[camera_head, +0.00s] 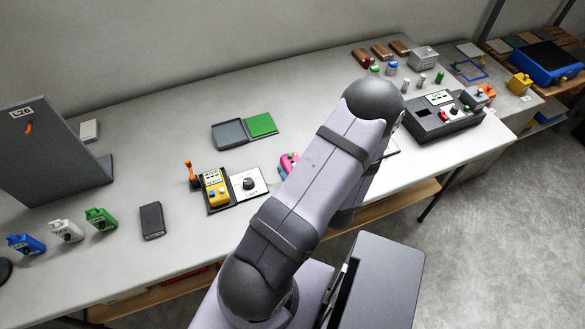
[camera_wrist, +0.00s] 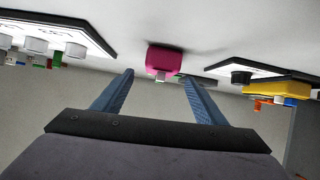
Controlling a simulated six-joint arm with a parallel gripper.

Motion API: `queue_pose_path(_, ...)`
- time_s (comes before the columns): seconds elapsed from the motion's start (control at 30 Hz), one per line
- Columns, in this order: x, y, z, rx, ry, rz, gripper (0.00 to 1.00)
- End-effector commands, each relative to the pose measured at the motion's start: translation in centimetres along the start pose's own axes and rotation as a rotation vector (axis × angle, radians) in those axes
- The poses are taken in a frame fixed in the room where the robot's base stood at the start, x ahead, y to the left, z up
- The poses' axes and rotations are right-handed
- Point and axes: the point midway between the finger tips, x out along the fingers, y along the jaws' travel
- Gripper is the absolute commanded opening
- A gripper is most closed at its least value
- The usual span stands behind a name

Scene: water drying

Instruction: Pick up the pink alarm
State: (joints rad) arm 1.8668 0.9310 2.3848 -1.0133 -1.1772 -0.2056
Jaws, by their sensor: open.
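The pink alarm (camera_head: 287,161) is on the white table (camera_head: 150,232), mostly hidden behind my arm in the head view. In the wrist view the pink alarm (camera_wrist: 163,60) is a small pink block with a pale knob, lying beyond and between my fingertips. My gripper (camera_wrist: 158,80) is open and empty, its two blue fingers apart and not touching the alarm.
A white panel with a dial (camera_head: 248,184) and a yellow device (camera_head: 215,188) stand left of the alarm. A grey and green tray (camera_head: 230,133) lies behind. A dark control box (camera_head: 433,117) stands at right. The table between tray and wall is clear.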

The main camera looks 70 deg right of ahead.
Motion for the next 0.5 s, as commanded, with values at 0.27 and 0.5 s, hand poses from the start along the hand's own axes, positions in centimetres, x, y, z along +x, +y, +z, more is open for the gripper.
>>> queue_pose_path(0.27, -0.61, -0.04, 1.47, 0.041, 0.088, 0.004, 0.66)
queue_pose_path(0.5, 0.05, -0.08, 1.24, 0.038, 0.09, 0.001, 0.66)
